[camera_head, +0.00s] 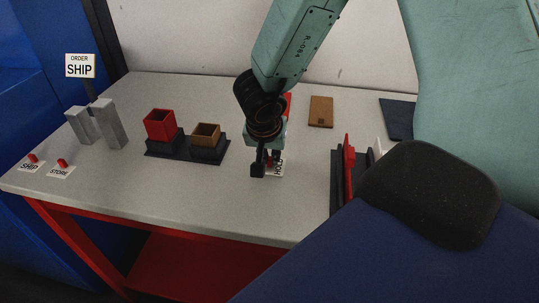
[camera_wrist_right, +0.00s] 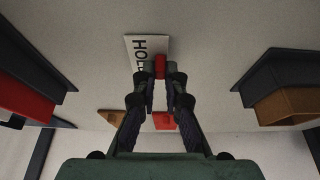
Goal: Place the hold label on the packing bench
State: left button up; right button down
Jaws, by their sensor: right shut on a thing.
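The hold label is a small white plate (camera_head: 279,168) with black letters reading "HOLD", partly hidden, and a red knob. In the head view it is at the middle of the packing bench (camera_head: 200,200), under my right gripper (camera_head: 265,168). In the right wrist view the label (camera_wrist_right: 140,45) lies at or just above the bench top; I cannot tell whether it touches. My right gripper (camera_wrist_right: 160,72) is shut on the label's red knob (camera_wrist_right: 160,66), with a finger on each side. My left gripper is not in view.
A dark stand with a red bin (camera_head: 160,124) and a brown bin (camera_head: 206,134) is left of the gripper. SHIP (camera_head: 31,163) and STORE (camera_head: 61,168) labels lie far left, by a grey block (camera_head: 108,122). A dark rack (camera_head: 337,180) with upright plates is at right.

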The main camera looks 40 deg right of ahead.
jog(key=c, duration=1.7)
grip_release()
jog(key=shift+s, duration=0.15)
jog(key=shift+o, duration=1.4)
jog(key=shift+f, duration=0.1)
jog(key=shift+r, duration=0.2)
jog(key=p+v, duration=0.6)
jog(key=v, duration=0.6)
jog(key=shift+p, duration=0.35)
